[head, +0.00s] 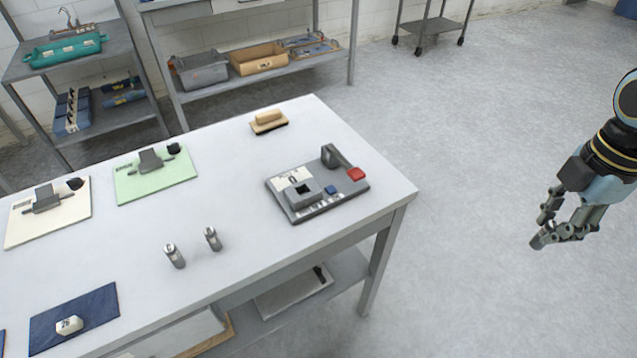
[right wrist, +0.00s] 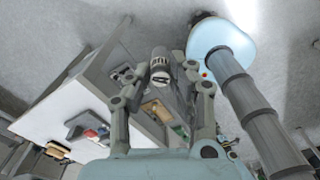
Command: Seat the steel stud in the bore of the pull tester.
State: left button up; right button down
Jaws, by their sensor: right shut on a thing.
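The pull tester (head: 318,192) is a dark grey plate on the right part of the table, with a square block that has a dark square bore on top, a red part and an upright bracket. It also shows in the right wrist view (right wrist: 86,126). My right gripper (head: 541,232) is off the table, over the floor to the right, well apart from the tester. In the right wrist view, it is shut on a grey cylindrical steel stud (right wrist: 159,64) between its fingertips. Two similar metal cylinders (head: 174,256) (head: 212,239) stand on the table. My left gripper is out of view.
The table (head: 240,290) also bears a tan-handled brush (head: 268,121), a green mat (head: 180,192) and a cream mat (head: 75,215) with devices, and a blue mat (head: 95,306) with a white object. Shelves stand behind. The floor between table and gripper is clear.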

aim_at(304, 198)
jog(key=j+u, duration=0.1)
jog(key=j, duration=0.35)
jog(key=i+j, duration=0.15)
jog(key=j, duration=0.25)
jog(key=i+j+u, duration=0.15)
jog(key=j, duration=0.3)
jog(key=k, duration=0.05)
